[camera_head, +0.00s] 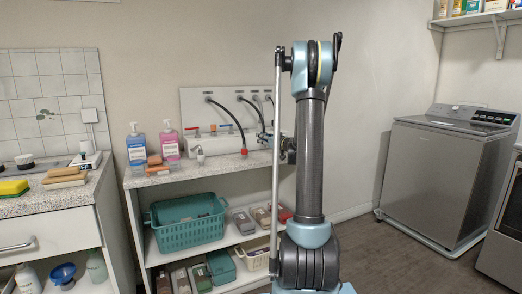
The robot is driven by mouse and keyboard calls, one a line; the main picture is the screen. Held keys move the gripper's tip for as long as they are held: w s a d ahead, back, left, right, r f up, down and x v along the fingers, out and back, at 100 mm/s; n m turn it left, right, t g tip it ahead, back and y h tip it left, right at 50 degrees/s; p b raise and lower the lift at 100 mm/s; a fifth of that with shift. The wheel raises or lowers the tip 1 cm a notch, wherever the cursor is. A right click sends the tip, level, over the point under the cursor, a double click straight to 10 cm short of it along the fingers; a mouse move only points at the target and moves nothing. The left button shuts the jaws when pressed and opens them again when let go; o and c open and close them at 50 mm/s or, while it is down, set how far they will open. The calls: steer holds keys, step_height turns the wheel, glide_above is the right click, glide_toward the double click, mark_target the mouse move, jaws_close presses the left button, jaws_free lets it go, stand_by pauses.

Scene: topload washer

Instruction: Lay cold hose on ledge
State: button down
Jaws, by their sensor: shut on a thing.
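My arm stands upright in front of the wall panel, and my gripper (270,139) shows only in part beside it. The gripper is shut on the blue end of a dark hose, the cold hose (255,112), which curves down from the white panel (196,101). The fingers are small and partly hidden by my arm. A hose with a red end (243,150) hangs to the left of it. The ledge (218,146) is the pale strip below the panel. I cannot tell whether the held hose touches it.
A blue bottle (137,148) and a pink bottle (169,145) stand on the counter to the left. A teal basket (188,226) and small boxes fill the shelves below. A grey washer (433,176) stands at the right, with open floor before it.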

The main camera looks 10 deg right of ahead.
mark_target(265, 146)
steer(key=shift+f, duration=2.2)
steer(key=c, duration=1.3)
jaws_free()
steer(key=shift+s, duration=0.15)
